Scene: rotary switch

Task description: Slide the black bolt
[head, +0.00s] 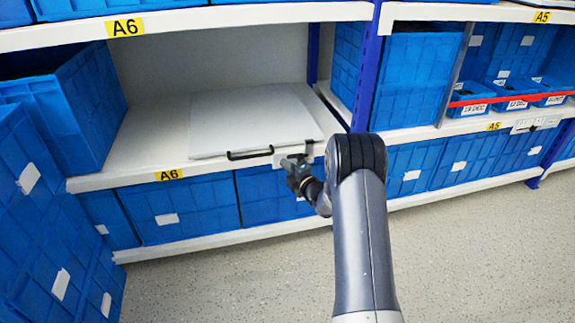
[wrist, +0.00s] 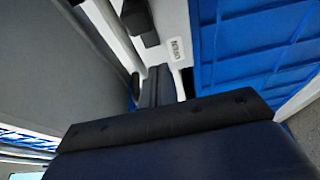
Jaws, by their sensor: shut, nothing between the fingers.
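A black bar-like part (head: 250,154), which looks like the bolt, runs along the front edge of a white panel on the A6 shelf. A dark block (wrist: 138,18) at the top of the wrist view may be part of it; I cannot tell for sure. My gripper (head: 291,160) is at the shelf's front edge, just right of the bar. In the wrist view its dark fingers (wrist: 158,72) are together, with nothing seen between them. Whether the fingertips touch the bolt or its fitting is hidden by my arm.
The white panel (head: 250,120) lies on the white shelf (head: 150,140). Blue crates stand at the left (head: 70,110) and below the shelf (head: 180,210). A blue upright post (head: 368,70) stands right of the panel. The floor (head: 470,250) in front is clear.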

